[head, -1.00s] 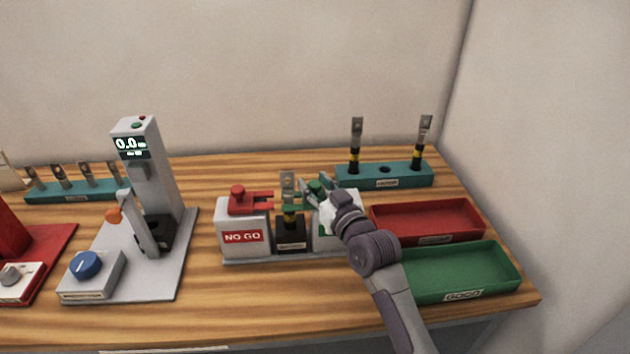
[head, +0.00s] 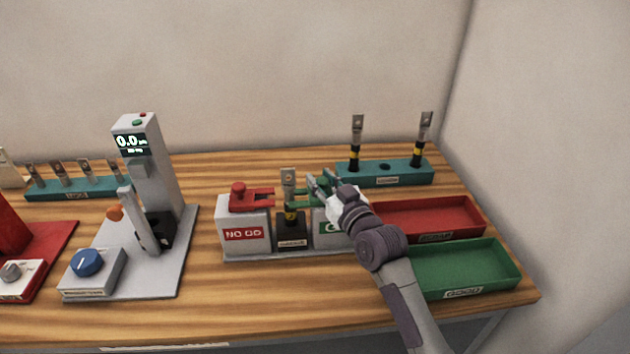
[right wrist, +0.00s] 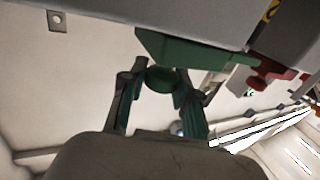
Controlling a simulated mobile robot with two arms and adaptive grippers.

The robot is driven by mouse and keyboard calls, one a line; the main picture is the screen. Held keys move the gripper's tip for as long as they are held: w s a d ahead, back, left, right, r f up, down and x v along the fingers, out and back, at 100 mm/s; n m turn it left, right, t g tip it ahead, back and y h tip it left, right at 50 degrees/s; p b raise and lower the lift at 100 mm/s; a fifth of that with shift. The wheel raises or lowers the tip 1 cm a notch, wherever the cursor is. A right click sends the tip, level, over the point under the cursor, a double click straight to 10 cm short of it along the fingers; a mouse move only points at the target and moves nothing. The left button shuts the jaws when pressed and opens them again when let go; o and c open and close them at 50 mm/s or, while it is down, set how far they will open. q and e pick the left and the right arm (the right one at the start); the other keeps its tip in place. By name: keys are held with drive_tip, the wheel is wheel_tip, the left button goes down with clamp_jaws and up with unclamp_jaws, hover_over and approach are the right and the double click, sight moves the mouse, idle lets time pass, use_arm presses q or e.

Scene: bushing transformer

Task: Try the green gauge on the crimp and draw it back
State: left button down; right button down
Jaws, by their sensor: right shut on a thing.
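The green gauge (head: 303,199) is a flat green piece with a knob, beside the upright lug's crimp, at its right; I cannot tell whether they touch. My right gripper (head: 325,184) is shut on its knob, above the right grey block. In the right wrist view the green gauge (right wrist: 192,52) shows its flat plate, with its round knob between the fingertips of my gripper (right wrist: 160,80). The lug (head: 288,180), grey with a yellow band, stands in a black holder (head: 292,232) between two grey blocks. My left gripper is not in view.
The red gauge (head: 250,196) lies on the NO GO block (head: 243,240). A red tray (head: 435,236) and a green tray (head: 462,293) are empty at right. A teal rack (head: 385,178) behind holds two lugs. A grey tester (head: 150,170) stands at left.

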drive_tip(key=d, duration=0.4)
drive_tip(key=shift+f, duration=0.1)
drive_tip(key=shift+w+a, duration=0.1)
drive_tip(key=shift+a, duration=0.05)
drive_tip(key=c, duration=1.2)
unclamp_jaws()
drive_tip(key=shift+o, duration=0.4)
drive_tip(key=v, duration=1.2)
